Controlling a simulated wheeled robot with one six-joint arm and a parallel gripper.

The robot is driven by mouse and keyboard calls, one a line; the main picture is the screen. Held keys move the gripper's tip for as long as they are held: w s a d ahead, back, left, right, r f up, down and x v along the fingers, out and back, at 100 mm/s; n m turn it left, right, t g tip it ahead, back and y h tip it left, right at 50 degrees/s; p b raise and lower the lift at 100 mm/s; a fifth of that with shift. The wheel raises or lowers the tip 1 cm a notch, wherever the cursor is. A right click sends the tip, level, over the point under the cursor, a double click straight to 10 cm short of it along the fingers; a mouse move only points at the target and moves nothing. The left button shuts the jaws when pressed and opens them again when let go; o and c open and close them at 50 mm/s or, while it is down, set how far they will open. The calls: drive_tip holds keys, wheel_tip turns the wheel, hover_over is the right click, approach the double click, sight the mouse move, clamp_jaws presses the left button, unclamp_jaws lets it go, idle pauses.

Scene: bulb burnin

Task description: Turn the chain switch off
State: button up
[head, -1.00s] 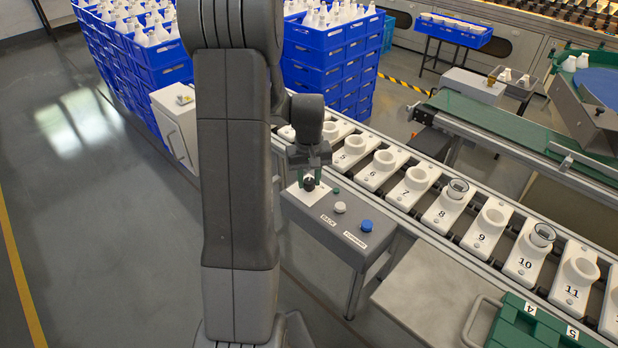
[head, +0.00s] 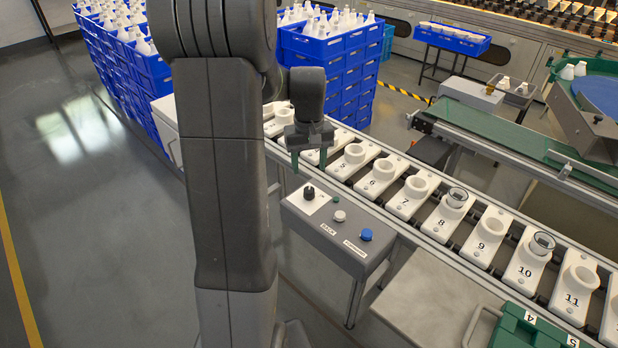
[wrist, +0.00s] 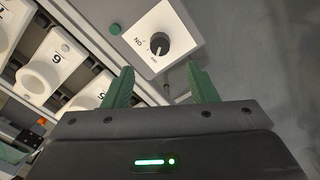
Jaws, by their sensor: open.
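The chain switch is a black rotary knob (head: 309,192) on a white plate, at the far left end of the grey control box (head: 328,234). In the wrist view the knob (wrist: 158,42) sits beyond the fingertips, with an ON label and a second label, seemingly OFF, beside it. Its pale pointer mark appears to face this second label. My gripper (head: 309,158) is above the knob, apart from it. Its green fingers are spread and empty; they also show in the wrist view (wrist: 160,70).
A small green button (head: 336,199), a white button (head: 339,215) and a blue button (head: 366,234) share the box top. The conveyor with numbered white sockets (head: 417,187) runs close behind. Stacked blue crates (head: 322,75) stand farther back. The floor at left is clear.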

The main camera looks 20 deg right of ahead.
wheel_tip(320, 180, up, 5)
hover_over(309, 189)
drive_tip(key=shift+r, duration=0.15)
idle(0.3)
wheel_tip(309, 189, down, 14)
drive_tip(key=shift+r+b, duration=0.1)
drive_tip(key=shift+b, duration=0.2)
idle(0.5)
